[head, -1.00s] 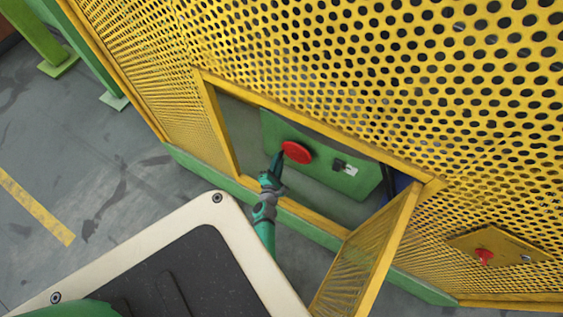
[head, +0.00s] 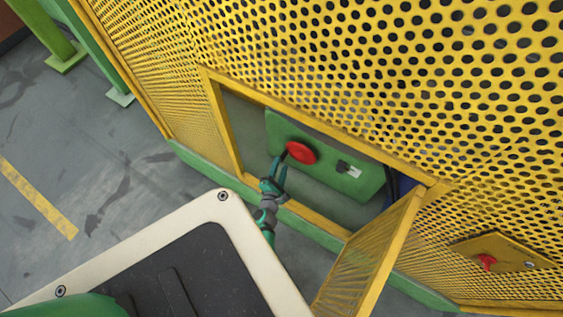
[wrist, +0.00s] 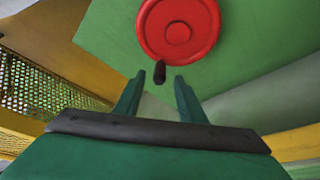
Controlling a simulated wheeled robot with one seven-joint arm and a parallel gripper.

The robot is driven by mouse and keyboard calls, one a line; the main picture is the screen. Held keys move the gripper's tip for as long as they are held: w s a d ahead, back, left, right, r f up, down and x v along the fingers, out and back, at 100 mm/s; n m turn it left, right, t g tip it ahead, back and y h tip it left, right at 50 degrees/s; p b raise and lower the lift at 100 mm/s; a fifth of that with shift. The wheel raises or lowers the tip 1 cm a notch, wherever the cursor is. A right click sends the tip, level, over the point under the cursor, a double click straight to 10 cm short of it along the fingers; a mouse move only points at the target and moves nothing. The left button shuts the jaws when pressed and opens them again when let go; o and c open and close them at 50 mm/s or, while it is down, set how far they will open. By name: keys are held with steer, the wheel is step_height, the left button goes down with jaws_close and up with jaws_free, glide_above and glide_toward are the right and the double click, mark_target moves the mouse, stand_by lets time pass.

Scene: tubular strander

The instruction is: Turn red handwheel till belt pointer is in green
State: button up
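The red handwheel (head: 301,152) is mounted on a green panel (head: 325,148) inside the yellow guard's opening. In the wrist view the handwheel (wrist: 178,30) is at the top, with a dark knob (wrist: 159,72) below its rim. My gripper (head: 281,164) is open and reaches in from below left of the wheel. In the wrist view the gripper's (wrist: 158,78) two fingers are spread, with the knob between or just beyond their tips; I cannot tell if they touch. A small pale plate (head: 349,170) sits right of the wheel; a belt pointer or green zone is too small to make out.
A yellow mesh door (head: 368,255) hangs open at the lower right of the opening. The opening's yellow frame (head: 222,130) surrounds my arm's reach. A red knob on a yellow plate (head: 505,250) is farther right. Grey floor (head: 105,155) is clear at left.

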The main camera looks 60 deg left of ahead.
steer(key=v, duration=0.7)
steer(key=shift+s+d, duration=0.2)
steer(key=shift+w, duration=0.1)
stand_by(0.3)
